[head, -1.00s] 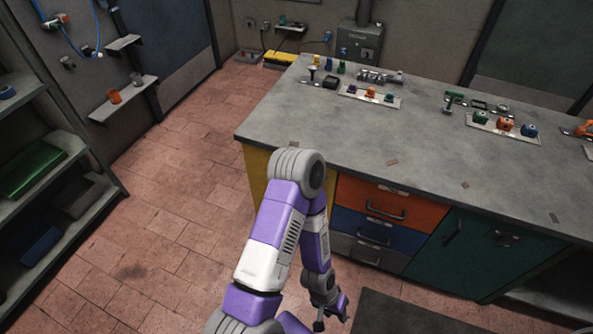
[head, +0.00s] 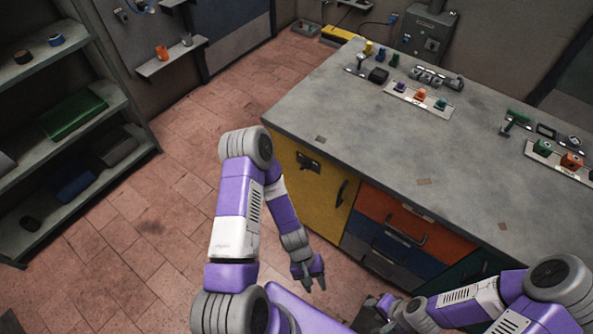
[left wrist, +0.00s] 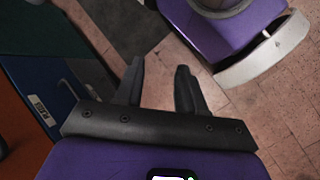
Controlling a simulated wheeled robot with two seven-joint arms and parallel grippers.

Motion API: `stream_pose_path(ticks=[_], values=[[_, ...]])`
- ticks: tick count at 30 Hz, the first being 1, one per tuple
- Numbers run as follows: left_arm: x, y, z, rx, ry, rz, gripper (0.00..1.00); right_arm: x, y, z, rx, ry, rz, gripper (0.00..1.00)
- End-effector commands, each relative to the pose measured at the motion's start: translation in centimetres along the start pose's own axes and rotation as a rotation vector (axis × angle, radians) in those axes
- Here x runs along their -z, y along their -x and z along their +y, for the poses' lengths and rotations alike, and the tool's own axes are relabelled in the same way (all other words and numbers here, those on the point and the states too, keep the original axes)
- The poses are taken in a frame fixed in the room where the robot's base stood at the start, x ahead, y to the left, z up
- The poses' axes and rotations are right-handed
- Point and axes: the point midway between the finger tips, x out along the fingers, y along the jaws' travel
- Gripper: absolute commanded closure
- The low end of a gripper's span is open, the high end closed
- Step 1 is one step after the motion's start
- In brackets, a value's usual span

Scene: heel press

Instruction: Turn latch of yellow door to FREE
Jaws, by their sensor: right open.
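The yellow door (head: 318,200) is on the workbench's left front, in the head view. Its dark latch (head: 308,162) sits near the top left of the door; its setting is too small to read. A dark curved handle (head: 342,193) is at the door's right edge. My left gripper (head: 314,286) hangs in front of and below the door, apart from it. The left wrist view shows its two fingers (left wrist: 160,70) spread with nothing between them. My right gripper (head: 372,306) is low at the bottom, right of the left one, open and partly hidden by its arm.
Right of the door are an orange drawer (head: 405,222), a blue drawer (head: 392,250) and a green door. The grey worktop (head: 360,120) carries small parts and button panels at the back. Shelves (head: 75,130) stand on the left. The tiled floor (head: 160,210) between is clear.

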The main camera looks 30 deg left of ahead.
Motion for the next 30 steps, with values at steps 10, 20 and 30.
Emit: stream_pose_path(ticks=[10, 20, 30], values=[[9.4, 4.3, 7.3, -0.813, 0.540, -0.174, 0.61, 0.0, -0.1, 0.0, 0.000, 0.000, 0.000, 0.57], [25.9, 16.8, -0.2, -1.587, 0.794, 0.363, 0.61, 0.0, -0.2, 0.1, 0.000, 0.000, 0.001, 0.57], [30.0, 20.2, -3.7, -1.722, 0.833, 0.579, 0.61, 0.1, -0.7, 0.3, 0.000, 0.000, 0.001, 0.57]])
